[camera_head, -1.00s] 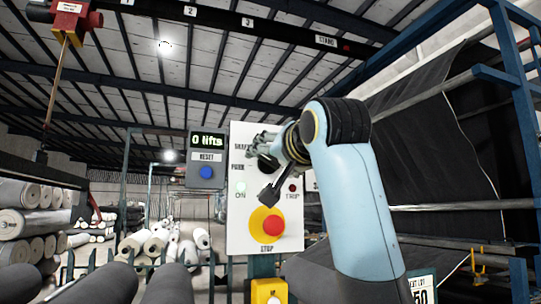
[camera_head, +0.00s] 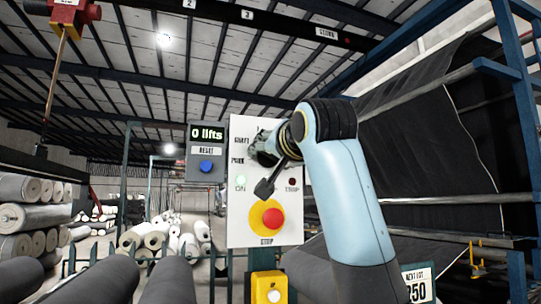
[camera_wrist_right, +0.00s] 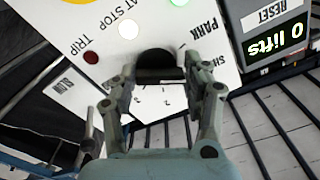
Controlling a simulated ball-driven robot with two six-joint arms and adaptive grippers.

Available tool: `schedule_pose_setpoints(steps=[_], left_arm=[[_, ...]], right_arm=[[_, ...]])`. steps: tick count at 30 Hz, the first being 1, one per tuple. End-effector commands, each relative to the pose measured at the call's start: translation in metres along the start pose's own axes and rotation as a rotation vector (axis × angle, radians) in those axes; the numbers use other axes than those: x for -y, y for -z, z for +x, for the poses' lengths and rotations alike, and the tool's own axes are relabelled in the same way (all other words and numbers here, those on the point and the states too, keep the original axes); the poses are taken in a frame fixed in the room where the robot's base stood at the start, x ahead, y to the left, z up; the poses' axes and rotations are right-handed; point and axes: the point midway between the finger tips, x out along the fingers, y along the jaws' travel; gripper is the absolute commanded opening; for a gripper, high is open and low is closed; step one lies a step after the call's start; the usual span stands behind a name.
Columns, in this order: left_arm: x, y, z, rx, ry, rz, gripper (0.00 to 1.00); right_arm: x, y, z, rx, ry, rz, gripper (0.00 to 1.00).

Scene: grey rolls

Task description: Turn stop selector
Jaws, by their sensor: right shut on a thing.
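The stop selector is a round black knob (camera_wrist_right: 155,64) on a white control panel (camera_head: 282,207). It shows in the right wrist view between the fingers of my right gripper (camera_wrist_right: 158,80). The fingers are shut on the knob from both sides. Printed labels such as PARK and small scale marks surround it. In the head view my right gripper (camera_head: 263,150) is at the upper part of the panel and hides most of the knob. Its exact pointing direction is not clear. My left gripper is not in view.
Below the knob are a green ON lamp (camera_head: 240,181), a dark red TRIP lamp (camera_head: 292,181) and a red stop button (camera_head: 273,219) on yellow. A counter box (camera_head: 207,151) reading 0 lifts stands to the left. Grey rolls (camera_head: 25,188) are stacked at far left.

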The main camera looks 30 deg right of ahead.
Motion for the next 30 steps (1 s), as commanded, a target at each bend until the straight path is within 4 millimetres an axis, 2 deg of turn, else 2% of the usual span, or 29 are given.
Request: schedule_pose_setpoints(steps=[11, 30], left_arm=[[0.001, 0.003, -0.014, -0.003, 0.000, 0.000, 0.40], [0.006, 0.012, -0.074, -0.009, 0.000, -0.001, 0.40]], right_arm=[[0.001, 0.001, 0.000, 0.002, -0.001, -0.086, 0.17], [-0.001, 0.001, 0.000, 0.003, -0.001, -0.561, 0.17]])
